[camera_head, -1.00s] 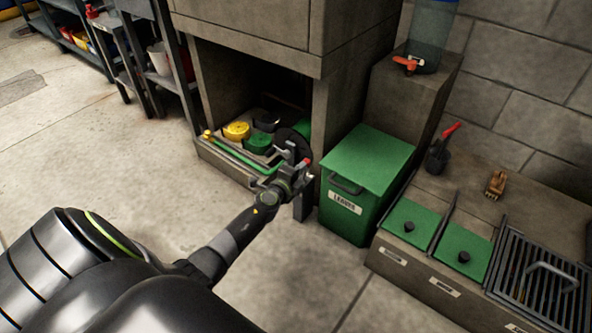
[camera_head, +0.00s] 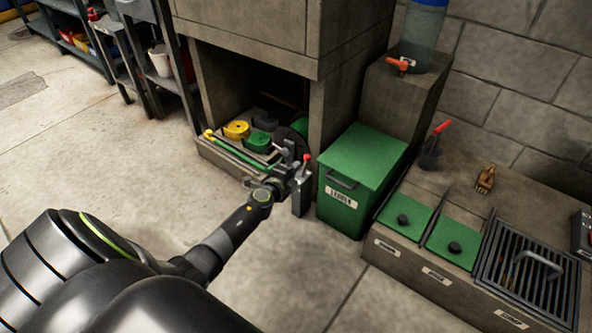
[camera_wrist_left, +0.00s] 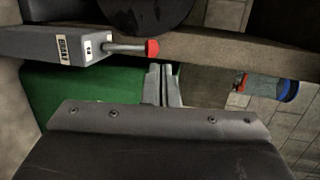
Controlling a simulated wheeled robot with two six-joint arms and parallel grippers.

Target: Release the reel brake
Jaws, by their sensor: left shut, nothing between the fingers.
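The reel brake is a grey box (camera_wrist_left: 58,46) with a small label and a metal lever ending in a red knob (camera_wrist_left: 151,49). In the head view its red knob (camera_head: 306,158) shows above the grey post (camera_head: 301,196), left of the green bin. My left gripper (camera_head: 290,172) is at the brake, partly hiding it. In the left wrist view its fingers (camera_wrist_left: 163,70) are shut with nothing between them. Their tips lie just below and right of the red knob, and I cannot tell whether they touch it. The dark reel disc (camera_wrist_left: 147,12) is behind. My right gripper is not in view.
The green lidded bin (camera_head: 357,180) stands close right of the brake. The concrete recess (camera_head: 205,148) holds yellow and green rolls (camera_head: 236,130). Right is a low counter with green lids (camera_head: 452,242) and a grate (camera_head: 530,270). Open floor (camera_head: 120,170) lies left.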

